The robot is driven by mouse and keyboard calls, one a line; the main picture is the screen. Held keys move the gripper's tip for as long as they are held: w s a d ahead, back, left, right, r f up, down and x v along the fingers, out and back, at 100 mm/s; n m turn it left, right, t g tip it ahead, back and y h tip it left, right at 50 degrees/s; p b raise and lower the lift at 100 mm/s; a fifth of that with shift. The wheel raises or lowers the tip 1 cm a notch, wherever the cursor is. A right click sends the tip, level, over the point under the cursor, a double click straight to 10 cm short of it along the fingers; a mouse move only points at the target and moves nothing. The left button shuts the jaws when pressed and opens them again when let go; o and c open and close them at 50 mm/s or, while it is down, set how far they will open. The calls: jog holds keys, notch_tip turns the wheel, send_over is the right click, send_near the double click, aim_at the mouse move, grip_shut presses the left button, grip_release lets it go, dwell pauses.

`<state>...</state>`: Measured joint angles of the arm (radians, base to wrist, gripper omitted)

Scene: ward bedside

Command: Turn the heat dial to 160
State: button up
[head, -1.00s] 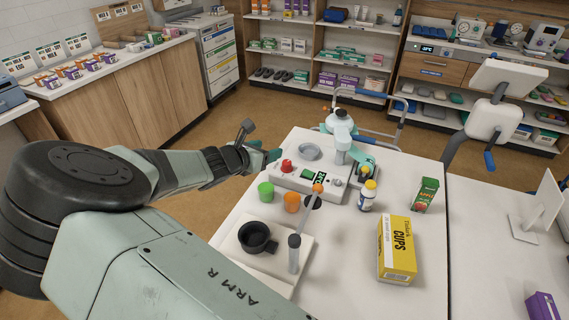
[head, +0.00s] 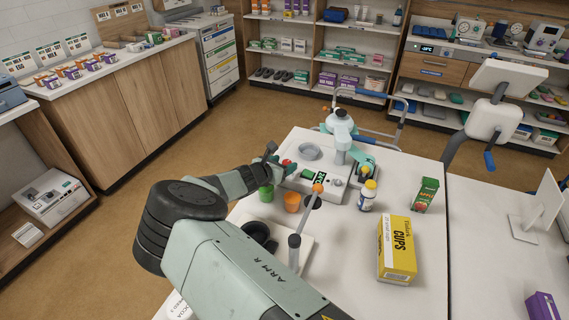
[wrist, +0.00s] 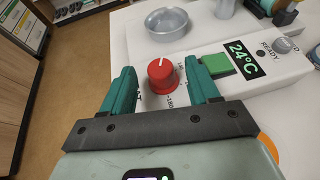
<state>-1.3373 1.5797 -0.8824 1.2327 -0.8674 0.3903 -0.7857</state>
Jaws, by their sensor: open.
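The heat dial (wrist: 162,75) is a red knob with a white pointer line, on the top of a white machine (head: 330,183). A small display (wrist: 244,60) on the machine reads 24°C. My gripper (wrist: 160,88) is open, with its green fingers to the left and right of the dial and apart from it. In the head view the dial is mostly hidden behind my gripper (head: 278,165).
A metal dish (head: 310,152) sits behind the dial.

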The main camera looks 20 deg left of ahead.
jog(key=shift+w+d+f, duration=0.1)
jog(key=shift+w+f, duration=0.2)
jog(key=shift+w, duration=0.35)
jog(key=c, duration=1)
jog(key=shift+w+a+f+m+g+h, duration=0.1)
jog(key=shift+a+m+g+h, duration=0.1)
jog(key=shift+m+h, duration=0.5)
jog(key=shift+w+a+r+m+g+h, duration=0.1)
jog(key=shift+m+g+h, duration=0.1)
jog(key=shift+m+h, duration=0.45)
jog(key=shift+w+a+f+m+g+h, duration=0.1)
jog(key=shift+a+m+g+h, duration=0.1)
jog(key=shift+m+h, duration=0.5)
jog(key=shift+c, duration=0.2)
jog(key=shift+h, duration=0.35)
jog(key=shift+s+d+m+g, duration=0.1)
jog(key=shift+s+m+g, duration=0.05)
jog(key=shift+m+g, duration=0.2)
jog(key=shift+r, duration=0.2)
jog(key=o, duration=0.9)
jog(key=shift+s, duration=0.1)
jog(key=shift+c, duration=0.2)
jog(key=shift+o, duration=0.9)
jog(key=shift+d, duration=0.1)
